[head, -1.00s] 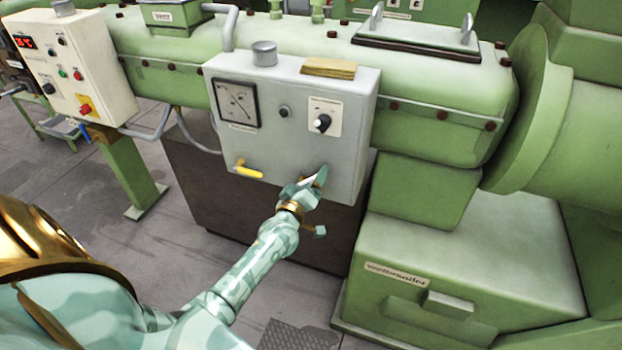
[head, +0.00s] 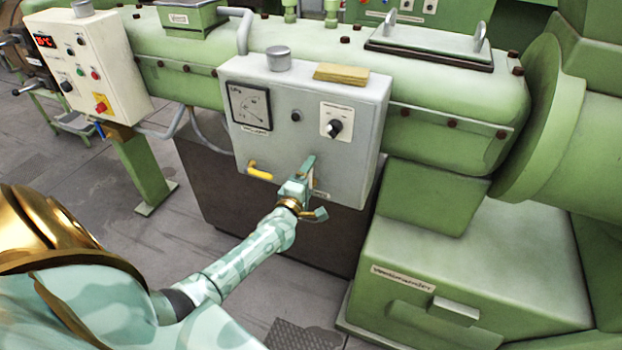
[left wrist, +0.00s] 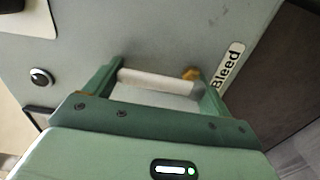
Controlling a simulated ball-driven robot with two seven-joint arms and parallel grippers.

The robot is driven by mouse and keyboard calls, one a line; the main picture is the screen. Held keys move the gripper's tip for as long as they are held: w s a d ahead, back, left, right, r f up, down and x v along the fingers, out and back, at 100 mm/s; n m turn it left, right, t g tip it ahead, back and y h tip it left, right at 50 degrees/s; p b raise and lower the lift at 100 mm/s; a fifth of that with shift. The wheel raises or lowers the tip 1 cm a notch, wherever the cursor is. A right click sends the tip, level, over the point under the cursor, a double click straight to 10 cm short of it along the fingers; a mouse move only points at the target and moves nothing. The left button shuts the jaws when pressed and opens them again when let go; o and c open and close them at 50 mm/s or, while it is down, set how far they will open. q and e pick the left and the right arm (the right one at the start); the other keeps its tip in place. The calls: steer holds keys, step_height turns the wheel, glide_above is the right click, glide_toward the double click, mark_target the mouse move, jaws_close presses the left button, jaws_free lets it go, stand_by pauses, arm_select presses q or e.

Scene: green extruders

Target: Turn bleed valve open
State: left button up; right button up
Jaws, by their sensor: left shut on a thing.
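The bleed valve has a pale white lever (left wrist: 160,83) with a brass-coloured stem behind its right end, on the lower part of a grey panel box (head: 365,120). A label reading "Bleed" (left wrist: 227,65) sits right of it in the left wrist view. My left gripper (head: 308,172) is at the box's lower front in the head view. In the left wrist view its green fingers (left wrist: 158,88) are shut on the lever, one at each end. In the head view the gripper hides most of the valve. My right gripper is not in view.
A yellow handle (head: 260,172) is close to the left of my gripper. The box also carries a gauge (head: 250,107) and a black knob (head: 334,128). A white control box (head: 88,65) stands at left. A green gearbox housing (head: 470,265) stands at right.

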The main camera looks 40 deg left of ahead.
arm_select(q)
steer(key=shift+f+n, duration=0.1)
steer(key=shift+n, duration=0.2)
steer(key=o, duration=1.3)
steer(key=shift+s+a, duration=0.1)
steer(key=p+v, duration=0.1)
steer(key=v, duration=1.5)
steer(key=shift+s, duration=0.15)
